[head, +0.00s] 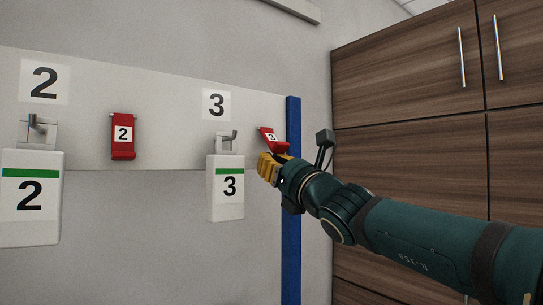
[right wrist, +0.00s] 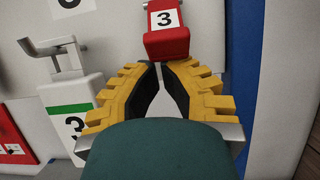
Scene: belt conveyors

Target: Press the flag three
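The red flag three (head: 280,146), with a white "3" label, is on the white board near its right end, close to the blue post. In the head view it looks tilted compared with the flag two. My right gripper (head: 268,167) is just below it, its yellow fingers overlapping the flag's lower part. In the right wrist view the flag three (right wrist: 167,45) is straight ahead of the fingertips of my right gripper (right wrist: 160,67). The fingertips are almost together with nothing between them. Whether they touch the flag is unclear. My left gripper is not in view.
A white tag "3" (head: 228,205) hangs on a hook left of my right gripper. The red flag two (head: 123,153) and a white tag "2" (head: 30,225) are farther left. A blue post (head: 292,235) and wooden cabinets (head: 400,85) stand to the right.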

